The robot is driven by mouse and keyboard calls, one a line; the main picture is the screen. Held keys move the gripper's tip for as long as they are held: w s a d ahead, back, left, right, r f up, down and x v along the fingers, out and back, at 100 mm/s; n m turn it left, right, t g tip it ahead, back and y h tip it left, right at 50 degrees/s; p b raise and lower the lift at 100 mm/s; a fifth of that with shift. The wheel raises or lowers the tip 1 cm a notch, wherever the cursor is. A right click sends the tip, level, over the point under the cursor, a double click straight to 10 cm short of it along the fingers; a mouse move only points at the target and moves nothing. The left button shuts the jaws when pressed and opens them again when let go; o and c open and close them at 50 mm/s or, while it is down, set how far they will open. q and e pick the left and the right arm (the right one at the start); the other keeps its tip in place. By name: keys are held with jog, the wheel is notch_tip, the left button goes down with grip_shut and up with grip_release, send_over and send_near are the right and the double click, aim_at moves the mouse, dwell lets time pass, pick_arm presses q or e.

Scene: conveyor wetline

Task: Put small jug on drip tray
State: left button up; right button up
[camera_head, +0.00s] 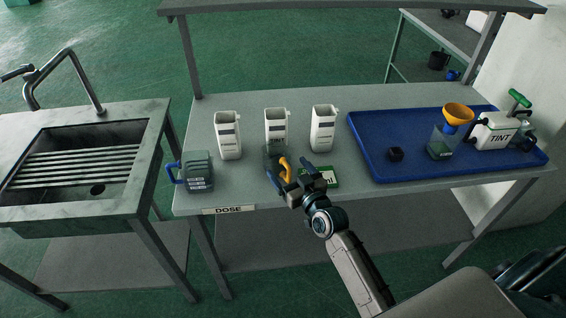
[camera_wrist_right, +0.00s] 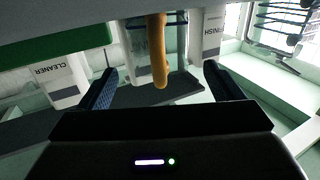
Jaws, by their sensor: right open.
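The small jug (camera_head: 269,160) is a greyish see-through vessel with an orange handle. It stands near the front edge of the grey bench, before the middle white container. My right gripper (camera_head: 294,184) is open at its handle side. In the right wrist view the orange handle (camera_wrist_right: 159,50) lies between the spread fingers, with the clear jug body (camera_wrist_right: 137,58) beyond it. I cannot tell whether either finger touches it. The gripper partly hides the jug in the head view. The blue drip tray (camera_head: 370,145) lies on the right of the bench. My left gripper is not in view.
Several white containers (camera_head: 228,136) stand behind the jug. A blue-handled jug (camera_head: 199,171) is at the left. A green-edged card (camera_head: 331,173) lies right of my gripper.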

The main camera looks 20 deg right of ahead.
jog(key=s, duration=0.6)
jog(key=shift+s+d, duration=0.2)
jog(key=shift+d, duration=0.15)
jog(key=shift+s, duration=0.25)
jog(key=shift+c, duration=0.7)
jog(key=shift+s+d, duration=0.1)
jog(key=shift+s, duration=0.15)
jog(key=c, duration=0.4)
jog(key=shift+s+d+f+n+y+b, duration=0.3)
jog(key=shift+d+f+y+b, duration=0.1)
jog(key=shift+y+b, duration=0.3)
jog(key=c, duration=0.6)
jog(key=w+y, duration=0.1)
jog(key=w+n+y, duration=0.1)
jog(key=w, duration=0.1)
jog(key=shift+w+d+f+g, duration=0.1)
jog(key=shift+d+f+g, duration=0.05)
jog(key=shift+d+g, duration=0.25)
jog(key=shift+c, duration=0.2)
jog(key=shift+w+a, duration=0.15)
jog(key=shift+w, duration=0.1)
jog(key=p+x, duration=0.1)
jog(key=x, duration=0.1)
jog(key=p+x, duration=0.1)
jog(key=x, duration=0.1)
jog(key=shift+w+a+p, duration=0.3)
jog(key=shift+a+p, duration=0.05)
jog(key=shift+a, duration=0.15)
jog(key=shift+w+f, duration=0.15)
jog(key=shift+w, duration=0.05)
